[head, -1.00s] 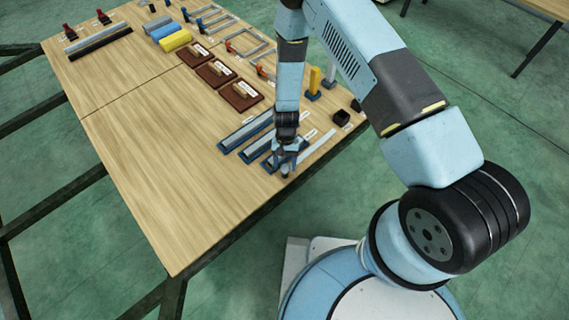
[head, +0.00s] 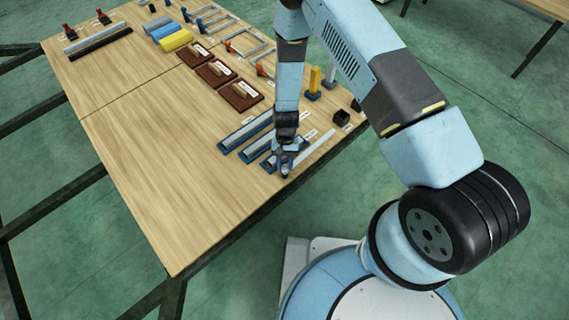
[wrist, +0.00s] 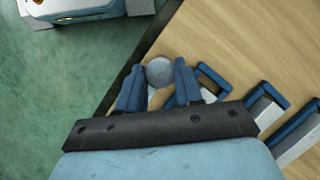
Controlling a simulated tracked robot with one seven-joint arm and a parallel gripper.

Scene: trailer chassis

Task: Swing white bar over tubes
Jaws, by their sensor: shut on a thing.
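The white bar (head: 318,147) lies at the near right table edge, beside the row of tubes. The grey tubes (head: 248,130) lie in blue holders on the table. My gripper (head: 287,164) is low over the near end of the nearest holder, close to the bar's near end. In the wrist view, my gripper (wrist: 158,80) is shut on a grey round-topped knob (wrist: 159,71) between its blue fingers. The blue holders with grey tubes (wrist: 265,108) show to the right there. Whether the knob joins the white bar is hidden by the gripper.
Several brown plates (head: 240,95) lie behind the tubes. A yellow upright block (head: 314,80) and a small black box (head: 341,118) stand to the right. The near left of the wooden table (head: 175,190) is clear.

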